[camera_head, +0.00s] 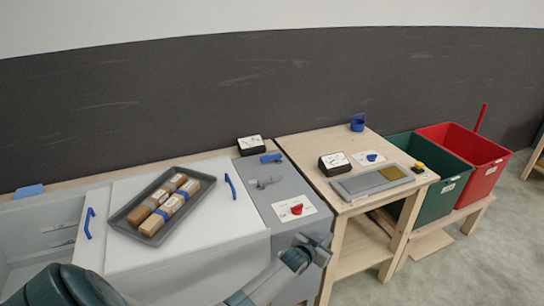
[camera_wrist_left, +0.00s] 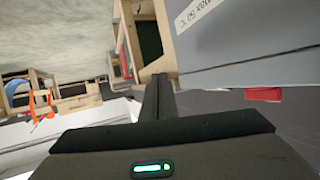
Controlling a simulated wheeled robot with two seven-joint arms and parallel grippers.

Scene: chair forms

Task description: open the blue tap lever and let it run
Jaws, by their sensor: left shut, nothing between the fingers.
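A blue lever (camera_head: 270,158) sits near the back of a grey panel (camera_head: 280,228). A small grey tap-like fitting (camera_head: 265,182) is just in front of it. I cannot tell for certain how the lever is turned, and no water is visible. My left gripper (camera_head: 318,246) is shut and empty. It is near the panel's front right edge, well in front of the blue lever and apart from it. In the left wrist view my shut fingers (camera_wrist_left: 157,92) point past the grey panel's side. My right gripper is not in view.
A red knob (camera_head: 297,208) on a white plate lies between my left gripper and the lever. A tray (camera_head: 200,203) with wrapped blocks rests on the white lid at left. A wooden table (camera_head: 300,152) stands at right, beside green (camera_head: 440,190) and red (camera_head: 490,160) bins.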

